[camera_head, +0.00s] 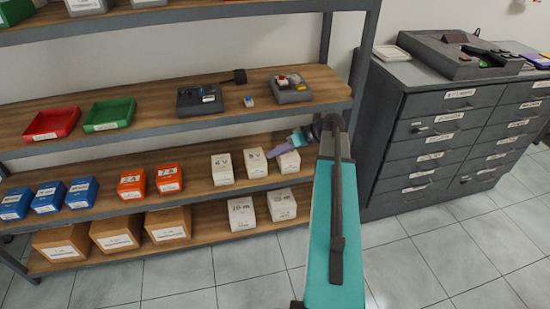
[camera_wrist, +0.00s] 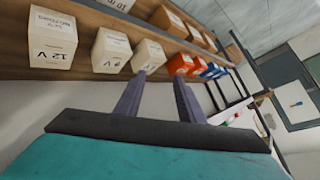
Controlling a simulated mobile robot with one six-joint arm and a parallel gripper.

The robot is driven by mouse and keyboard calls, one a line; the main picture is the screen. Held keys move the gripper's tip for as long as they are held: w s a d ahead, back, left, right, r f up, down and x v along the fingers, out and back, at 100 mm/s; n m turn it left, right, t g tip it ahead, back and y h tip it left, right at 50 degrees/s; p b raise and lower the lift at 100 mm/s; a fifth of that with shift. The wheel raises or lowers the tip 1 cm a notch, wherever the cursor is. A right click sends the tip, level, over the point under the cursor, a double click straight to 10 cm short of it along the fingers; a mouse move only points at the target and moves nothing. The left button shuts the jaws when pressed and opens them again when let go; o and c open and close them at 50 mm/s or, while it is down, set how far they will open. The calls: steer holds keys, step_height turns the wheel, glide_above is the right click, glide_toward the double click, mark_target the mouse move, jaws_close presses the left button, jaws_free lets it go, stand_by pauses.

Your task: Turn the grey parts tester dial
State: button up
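Two dark grey devices stand on the upper wooden shelf in the head view. One grey device (camera_head: 200,99) has a small display and a black piece beside it. The other grey device (camera_head: 291,88) has red and white parts on top. A larger grey unit (camera_head: 450,58) lies on the cabinet at the right. I cannot tell which is the parts tester, and no dial can be made out clearly. My gripper (camera_head: 292,141) is below the upper shelf, in front of the white boxes. In the wrist view my gripper (camera_wrist: 160,80) has its fingers apart with nothing between them.
White boxes (camera_head: 222,169), orange boxes (camera_head: 132,183) and blue boxes (camera_head: 82,192) stand on the middle shelf. A red tray (camera_head: 52,124) and a green tray (camera_head: 109,115) are on the upper shelf. A drawer cabinet (camera_head: 430,140) stands right. The tiled floor (camera_head: 230,275) in front is clear.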

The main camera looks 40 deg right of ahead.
steer(key=shift+a+f, duration=0.85)
steer(key=shift+f, duration=0.1)
steer(key=s+a+f+m+g, duration=0.1)
steer(key=s+a+f+g, duration=0.25)
steer(key=a+f, duration=0.7)
steer(key=s+a+f+g, duration=0.3)
steer(key=s+a+f, duration=0.2)
steer(key=a+f, duration=0.55)
steer(key=s+a+f+g+h, duration=0.2)
steer(key=s+f, duration=0.3)
steer(key=s, duration=0.3)
steer(key=s+a+f+g+h, duration=0.2)
steer(key=s+a+f, duration=0.3)
steer(key=s, duration=0.3)
steer(key=s+a+f+g+h, duration=0.2)
steer(key=s+a+f, duration=0.2)
steer(key=s, duration=0.5)
steer(key=shift+a+f, duration=0.25)
steer(key=shift+f, duration=0.6)
steer(key=shift+w+g, duration=0.1)
steer(key=shift+g, duration=0.15)
steer(key=shift+c, duration=0.5)
